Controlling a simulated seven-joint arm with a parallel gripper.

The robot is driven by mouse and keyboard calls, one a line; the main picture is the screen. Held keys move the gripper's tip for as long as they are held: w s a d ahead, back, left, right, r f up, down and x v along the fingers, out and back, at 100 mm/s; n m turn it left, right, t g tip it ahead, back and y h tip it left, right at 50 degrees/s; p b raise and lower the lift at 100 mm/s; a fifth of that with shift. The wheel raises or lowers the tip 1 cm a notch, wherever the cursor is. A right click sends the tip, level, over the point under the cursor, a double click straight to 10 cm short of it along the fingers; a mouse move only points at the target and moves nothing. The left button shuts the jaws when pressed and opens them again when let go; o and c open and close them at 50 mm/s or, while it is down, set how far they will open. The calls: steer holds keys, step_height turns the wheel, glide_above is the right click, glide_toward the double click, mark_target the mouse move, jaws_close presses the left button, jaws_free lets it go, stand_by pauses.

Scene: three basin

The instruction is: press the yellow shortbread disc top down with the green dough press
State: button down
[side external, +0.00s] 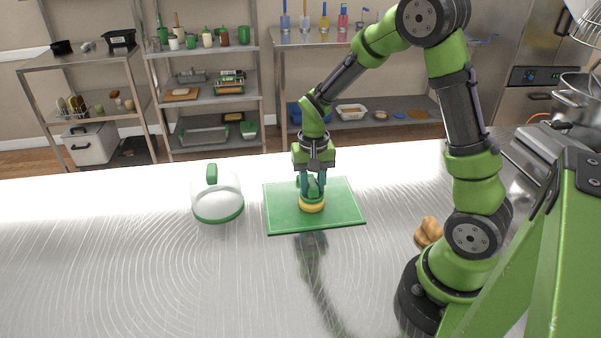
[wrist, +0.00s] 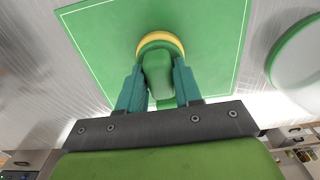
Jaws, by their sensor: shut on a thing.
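The yellow shortbread disc (side external: 312,207) lies on the green mat (side external: 341,212) in the side view. In the wrist view its yellow edge (wrist: 161,37) shows as an arc around the far side of the press. The green dough press (wrist: 158,75) is on top of the disc, and most of the disc is hidden under it. My gripper (side external: 312,188) points down over the mat and is shut on the press's handle, with a finger on either side. In the wrist view my gripper (wrist: 158,85) also holds the handle. I cannot tell how flattened the disc is.
A clear dome with green rim and handle (side external: 217,200) stands on the metal table left of the mat. A brown lumpy item (side external: 428,231) lies to the right, near my base. The front of the table is clear. Shelves stand behind.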

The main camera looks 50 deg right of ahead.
stand_by(0.4)
steer(key=shift+r, duration=1.55)
steer(key=shift+f, duration=0.15)
steer(key=shift+f, duration=1.6)
steer(key=shift+r, duration=1.55)
